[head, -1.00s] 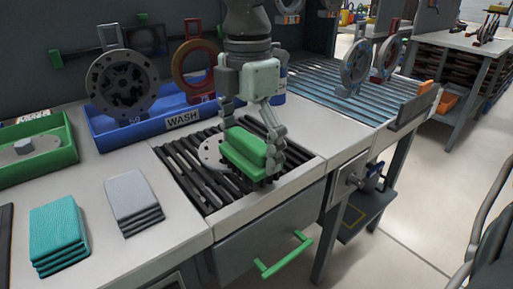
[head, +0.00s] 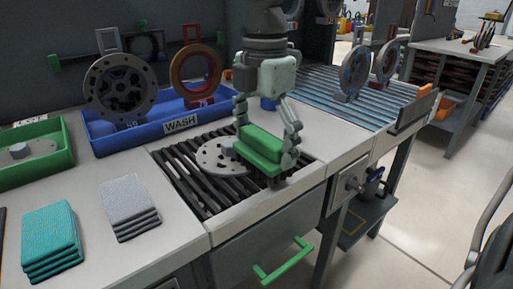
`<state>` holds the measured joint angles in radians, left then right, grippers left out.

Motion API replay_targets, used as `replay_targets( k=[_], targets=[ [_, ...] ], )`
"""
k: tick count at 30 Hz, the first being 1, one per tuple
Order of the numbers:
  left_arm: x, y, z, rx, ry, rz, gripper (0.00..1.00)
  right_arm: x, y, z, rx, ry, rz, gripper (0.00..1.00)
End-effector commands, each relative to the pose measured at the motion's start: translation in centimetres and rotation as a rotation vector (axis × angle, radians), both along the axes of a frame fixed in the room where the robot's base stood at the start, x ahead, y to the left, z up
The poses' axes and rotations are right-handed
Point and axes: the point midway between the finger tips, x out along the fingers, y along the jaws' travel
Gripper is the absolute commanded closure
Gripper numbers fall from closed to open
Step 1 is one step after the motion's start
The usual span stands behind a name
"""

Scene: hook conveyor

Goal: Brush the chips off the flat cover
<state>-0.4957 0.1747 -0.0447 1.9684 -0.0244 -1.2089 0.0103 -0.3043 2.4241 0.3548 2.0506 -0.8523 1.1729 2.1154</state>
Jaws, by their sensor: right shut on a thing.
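The flat cover (head: 213,160), a pale grey disc with a small raised hub and dark spots, lies on the dark slatted grate (head: 188,186). I cannot tell which spots are chips and which are holes. My right gripper (head: 266,146) is shut on a green block-shaped brush (head: 262,143), with dark bristles underneath. The brush is at the right side of the cover and hides part of it. Whether the bristles touch the cover is hard to tell. My left gripper is not in view.
A blue WASH bin (head: 140,136) with ringed parts stands behind the grate. A green tray (head: 52,166) is at the left. Teal cloths (head: 50,236) and grey cloths (head: 126,200) lie on the front left bench. A roller conveyor (head: 335,92) runs at the back right.

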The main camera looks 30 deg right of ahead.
Motion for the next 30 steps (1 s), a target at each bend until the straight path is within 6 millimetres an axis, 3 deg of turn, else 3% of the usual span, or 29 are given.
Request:
replay_targets(
  k=[8,30],
  targets=[
    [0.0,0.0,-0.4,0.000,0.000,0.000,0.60,0.0,-0.3,-0.1,-0.001,0.000,0.001,0.29],
    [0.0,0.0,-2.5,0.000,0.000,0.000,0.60,-0.3,3.4,-0.2,-0.001,-0.002,0.002,0.29]
  ],
)
